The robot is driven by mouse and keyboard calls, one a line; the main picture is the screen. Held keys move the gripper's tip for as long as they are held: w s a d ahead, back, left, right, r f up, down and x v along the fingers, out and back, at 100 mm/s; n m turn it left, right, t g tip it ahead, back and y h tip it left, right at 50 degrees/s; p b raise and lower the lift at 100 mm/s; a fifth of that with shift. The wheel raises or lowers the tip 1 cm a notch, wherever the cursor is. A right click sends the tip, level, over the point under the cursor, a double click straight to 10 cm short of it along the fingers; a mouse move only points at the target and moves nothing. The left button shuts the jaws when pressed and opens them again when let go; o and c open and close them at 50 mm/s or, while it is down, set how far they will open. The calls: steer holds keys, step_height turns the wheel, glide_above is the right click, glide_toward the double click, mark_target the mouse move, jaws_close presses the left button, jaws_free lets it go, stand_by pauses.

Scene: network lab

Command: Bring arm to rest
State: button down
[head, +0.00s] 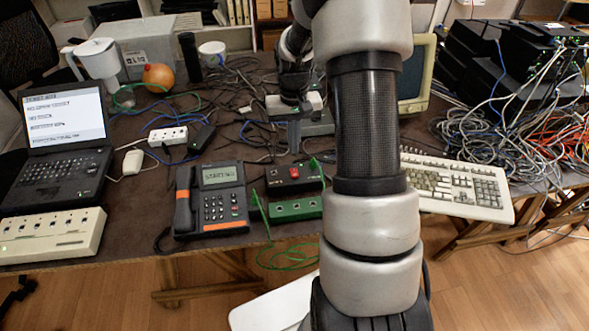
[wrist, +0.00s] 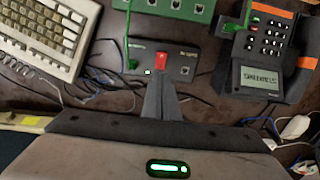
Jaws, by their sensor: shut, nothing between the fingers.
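My arm (head: 368,120) rises from the bottom of the head view and bends over at the top. My gripper (head: 294,143) hangs pointing down over the middle of the cluttered table (head: 240,145), beyond the black box with a red switch (head: 293,178). In the wrist view my gripper (wrist: 160,84) has its fingers together with nothing between them. The same black box (wrist: 176,62) shows just past the fingertips. I cannot tell the exact height of the fingertips above the table.
A desk phone (head: 212,200), green port box (head: 296,209), keyboard (head: 455,187), laptop (head: 62,150) and power strip (head: 167,136) surround the gripper. Loose cables (head: 235,90) cover the table's back. A monitor (head: 415,75) stands behind my arm. A cable heap (head: 490,135) lies at right.

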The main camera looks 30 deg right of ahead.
stand_by(0.3)
steer(key=s+a+r+n+t, duration=0.1)
steer(key=s+a+r, duration=0.3)
steer(key=r, duration=0.4)
steer(key=s+a+r+t, duration=0.1)
steer(key=s+a+r, duration=0.3)
steer(key=r, duration=0.5)
steer(key=s+a+r+n+t, duration=0.1)
steer(key=s+a+r+t, duration=0.15)
steer(key=s, duration=0.55)
steer(key=s+a+r+n+t, duration=0.1)
steer(key=s+a+r, duration=0.3)
steer(key=s, duration=0.3)
step_height(320, 180, up, 12)
steer(key=p, duration=1.2)
steer(key=shift+f, duration=0.15)
